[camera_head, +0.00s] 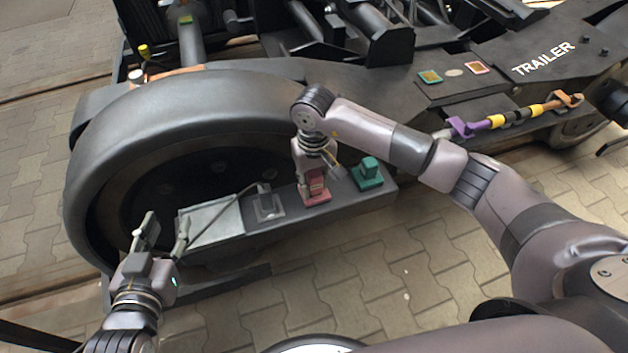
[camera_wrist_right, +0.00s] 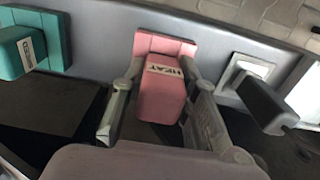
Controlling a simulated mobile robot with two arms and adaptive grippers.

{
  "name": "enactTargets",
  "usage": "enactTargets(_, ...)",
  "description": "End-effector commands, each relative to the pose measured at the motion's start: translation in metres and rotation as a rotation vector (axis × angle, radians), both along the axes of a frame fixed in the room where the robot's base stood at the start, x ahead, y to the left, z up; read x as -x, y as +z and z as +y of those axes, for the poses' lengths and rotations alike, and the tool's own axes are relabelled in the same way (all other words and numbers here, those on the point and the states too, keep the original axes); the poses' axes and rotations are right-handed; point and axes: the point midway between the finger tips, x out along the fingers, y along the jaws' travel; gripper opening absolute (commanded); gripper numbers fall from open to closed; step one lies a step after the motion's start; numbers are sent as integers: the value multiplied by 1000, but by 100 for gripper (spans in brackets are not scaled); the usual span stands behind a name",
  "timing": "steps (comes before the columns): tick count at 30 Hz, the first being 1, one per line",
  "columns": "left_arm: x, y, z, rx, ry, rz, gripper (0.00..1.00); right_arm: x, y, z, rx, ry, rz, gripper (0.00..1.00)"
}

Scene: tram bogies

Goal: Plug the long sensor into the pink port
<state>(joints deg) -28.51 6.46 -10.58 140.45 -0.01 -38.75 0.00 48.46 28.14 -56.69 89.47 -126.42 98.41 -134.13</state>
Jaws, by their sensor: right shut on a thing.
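A pink block with a white label (camera_wrist_right: 162,92) stands against a pink plate (camera_wrist_right: 150,44), the pink port, on the grey shelf. In the head view the pink port (camera_head: 316,197) is under my right gripper (camera_head: 316,182). My right gripper (camera_wrist_right: 155,115) is shut on the pink block, one finger on each side. I cannot tell whether this block is the long sensor or how deep it sits. My left gripper (camera_head: 162,233) is open and empty, left of the shelf. A dark grey block (camera_head: 267,203) with a cable sits left of the pink port.
A teal block (camera_head: 369,170) stands right of the pink port, and shows at left in the wrist view (camera_wrist_right: 20,52). A light grey panel (camera_head: 211,220) lies at the shelf's left end. The large black wheel cover (camera_head: 190,100) rises behind. The paving in front is clear.

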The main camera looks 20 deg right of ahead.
Motion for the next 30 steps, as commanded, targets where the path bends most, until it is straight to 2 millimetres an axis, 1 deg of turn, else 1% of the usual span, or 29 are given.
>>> enactTargets(3, -1, 2, -1, 3, -1, -12, 40, 0, -1, 0, 0, 0, 0, 3)
enactTargets(4, -1, 3, -1, 4, -1, -15, 40, 0, 0, 0, 0, 0, -1, 29)
enactTargets(14, -2, 3, -1, 4, -2, -14, 40, 0, 0, 0, 0, 0, 0, 51)
enactTargets(24, -1, 1, -2, 4, -3, -9, 40, 0, 2, 0, 0, 0, -1, 51)
enactTargets(26, -1, 2, -2, 3, -3, -10, 40, -1, 7, 0, 0, 0, -3, 51)
enactTargets(28, -1, 2, -1, 3, -3, -11, 40, -1, 16, 0, 0, -1, -2, 51)
enactTargets(30, -1, 2, -1, 3, -2, -11, 40, -2, 30, 0, 0, 0, -5, 51)
